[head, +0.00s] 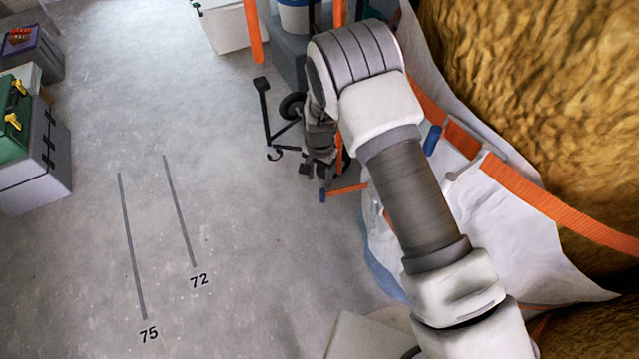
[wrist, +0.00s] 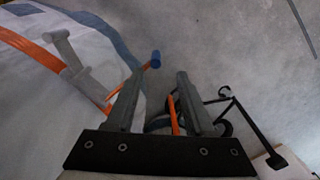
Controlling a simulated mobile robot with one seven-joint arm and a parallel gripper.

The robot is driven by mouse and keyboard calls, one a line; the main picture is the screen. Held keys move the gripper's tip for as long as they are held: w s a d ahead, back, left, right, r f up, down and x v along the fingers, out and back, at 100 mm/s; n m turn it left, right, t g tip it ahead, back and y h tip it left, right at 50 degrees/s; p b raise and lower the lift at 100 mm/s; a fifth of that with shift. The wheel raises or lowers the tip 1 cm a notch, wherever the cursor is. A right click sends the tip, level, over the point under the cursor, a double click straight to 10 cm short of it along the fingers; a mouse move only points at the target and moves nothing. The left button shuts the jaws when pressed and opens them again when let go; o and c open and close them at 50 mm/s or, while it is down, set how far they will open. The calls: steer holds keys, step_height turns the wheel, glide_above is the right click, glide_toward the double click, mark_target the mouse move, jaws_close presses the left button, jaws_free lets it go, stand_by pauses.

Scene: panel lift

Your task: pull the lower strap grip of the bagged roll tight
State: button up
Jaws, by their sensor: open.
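The bagged roll is a tan, fibrous roll (head: 520,90) in a white bag (head: 500,215) at the right of the head view; the bag's side (wrist: 80,70) fills the wrist view's left. The lower strap grip (head: 322,195) is a small blue handle on a short orange strap standing out from the bag. In the wrist view the blue grip (wrist: 155,60) appears just beyond the fingertips, nearer the left finger. My gripper (head: 318,168) is open and empty, close to it. Its two fingers (wrist: 160,78) stand apart. Contact cannot be told.
Another blue grip (head: 432,140) sits higher on an orange strap by a grey buckle (head: 484,156). A dark wheeled frame with hooks (head: 270,125) stands beside my gripper. Toolboxes (head: 35,150) are at the left. The concrete floor marked 72 and 75 is clear.

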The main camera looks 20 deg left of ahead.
step_height(320, 180, up, 9)
steer(key=p, duration=0.2)
steer(key=shift+a, duration=0.1)
stand_by(0.5)
